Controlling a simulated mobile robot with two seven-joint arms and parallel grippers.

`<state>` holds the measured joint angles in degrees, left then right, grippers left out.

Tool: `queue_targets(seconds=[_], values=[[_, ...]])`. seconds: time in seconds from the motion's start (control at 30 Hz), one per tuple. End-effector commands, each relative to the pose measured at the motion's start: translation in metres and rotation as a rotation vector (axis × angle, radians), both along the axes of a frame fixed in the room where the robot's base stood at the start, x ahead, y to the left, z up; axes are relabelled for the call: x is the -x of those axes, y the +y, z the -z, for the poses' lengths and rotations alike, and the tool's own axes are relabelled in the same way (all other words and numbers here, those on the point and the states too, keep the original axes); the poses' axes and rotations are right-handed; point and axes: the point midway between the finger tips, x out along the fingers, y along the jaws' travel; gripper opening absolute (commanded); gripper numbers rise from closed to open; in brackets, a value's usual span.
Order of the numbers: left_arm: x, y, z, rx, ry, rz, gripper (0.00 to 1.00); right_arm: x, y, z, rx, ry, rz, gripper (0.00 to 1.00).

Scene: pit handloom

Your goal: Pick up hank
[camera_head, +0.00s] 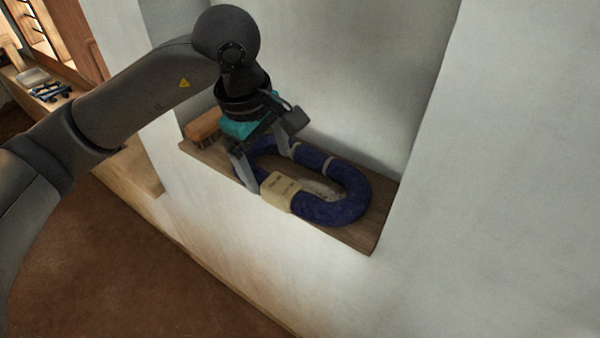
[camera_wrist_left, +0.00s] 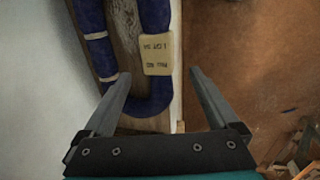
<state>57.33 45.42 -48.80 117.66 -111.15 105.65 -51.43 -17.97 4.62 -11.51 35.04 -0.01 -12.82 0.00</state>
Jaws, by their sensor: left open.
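The hank (camera_head: 335,210) is a thick dark blue loop with pale ties and a cream paper label (camera_head: 279,191). It lies flat on the wooden shelf of a wall niche. My left gripper (camera_head: 266,171) is open and points down over the hank's left end. In the left wrist view, the labelled strand of the hank (camera_wrist_left: 152,100) runs between the two open fingers (camera_wrist_left: 160,74). The fingers look close to the hank, but I cannot tell whether they touch it. My right gripper is not in view.
A brown brush (camera_head: 204,128) lies on the shelf (camera_head: 371,235) at its left end, behind my gripper. White niche walls (camera_head: 385,70) stand close behind and right of the hank. Small dark items (camera_head: 50,91) lie on a ledge far left. The brown floor is open below.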

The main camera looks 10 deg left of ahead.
Motion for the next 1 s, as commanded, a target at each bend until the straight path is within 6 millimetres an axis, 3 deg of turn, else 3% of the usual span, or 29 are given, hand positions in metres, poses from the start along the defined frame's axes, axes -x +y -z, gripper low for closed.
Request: queue_targets(seconds=[0.27, 0.6, 0.87, 1.0], values=[[-0.004, -0.002, 0.022, 0.0, 0.002, 0.001, 0.94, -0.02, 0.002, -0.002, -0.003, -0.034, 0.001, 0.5], [-0.011, -0.007, 0.066, 0.001, 0.003, 0.0, 0.94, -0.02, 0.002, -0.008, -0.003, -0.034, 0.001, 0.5], [-0.013, -0.007, 0.069, 0.0, -0.001, 0.001, 0.94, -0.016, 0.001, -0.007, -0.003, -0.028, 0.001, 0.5], [-0.013, -0.007, 0.069, 0.001, -0.001, 0.001, 0.81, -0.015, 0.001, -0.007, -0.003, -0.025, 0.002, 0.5]])
